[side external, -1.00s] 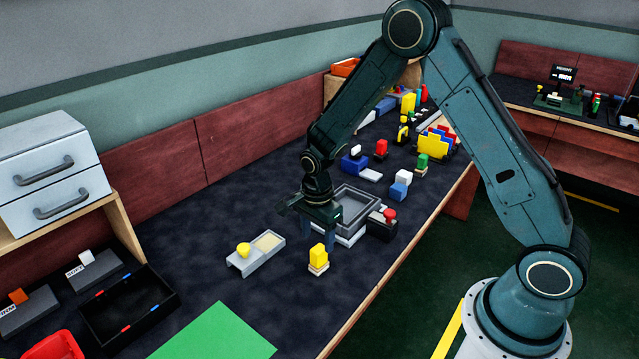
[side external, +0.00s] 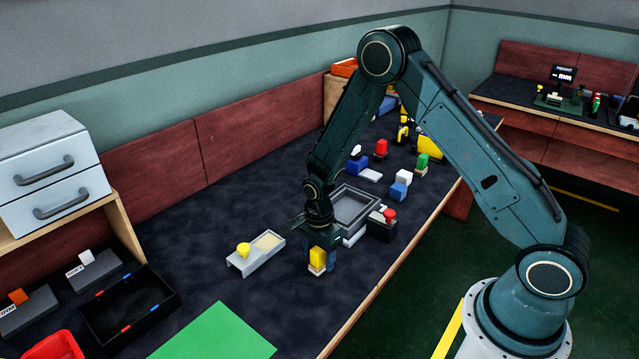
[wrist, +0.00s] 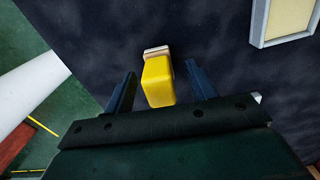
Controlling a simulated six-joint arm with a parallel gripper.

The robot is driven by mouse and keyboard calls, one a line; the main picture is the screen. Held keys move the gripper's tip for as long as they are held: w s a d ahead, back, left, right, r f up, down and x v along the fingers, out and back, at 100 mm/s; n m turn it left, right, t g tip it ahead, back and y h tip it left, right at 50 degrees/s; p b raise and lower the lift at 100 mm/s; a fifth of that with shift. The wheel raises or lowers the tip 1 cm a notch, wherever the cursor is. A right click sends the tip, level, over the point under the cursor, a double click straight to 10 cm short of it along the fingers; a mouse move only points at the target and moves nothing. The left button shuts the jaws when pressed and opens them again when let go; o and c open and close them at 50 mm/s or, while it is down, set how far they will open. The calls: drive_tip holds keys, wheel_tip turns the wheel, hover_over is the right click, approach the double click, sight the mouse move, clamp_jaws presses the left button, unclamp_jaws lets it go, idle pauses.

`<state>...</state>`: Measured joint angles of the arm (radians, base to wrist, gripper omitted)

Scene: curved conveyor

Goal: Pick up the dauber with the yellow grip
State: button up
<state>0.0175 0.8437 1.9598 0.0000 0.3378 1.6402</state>
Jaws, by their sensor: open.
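The dauber with the yellow grip (side external: 317,257) stands upright on the dark bench top, with a pale base under its yellow block. It also shows in the wrist view (wrist: 158,82), between the two blue fingers. My gripper (side external: 321,262) is low over the bench at the dauber, its fingers on either side of it. In the wrist view my gripper (wrist: 160,70) is open, with a gap between the dauber and each finger.
A grey tray (side external: 372,206) and a dark block with a red knob (side external: 388,215) stand close behind. A green sheet (side external: 215,335) lies in front. The bench's front edge is to the right.

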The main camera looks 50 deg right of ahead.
drive_tip(key=shift+f, duration=0.45)
drive_tip(key=shift+c, duration=0.3)
drive_tip(key=c, duration=1)
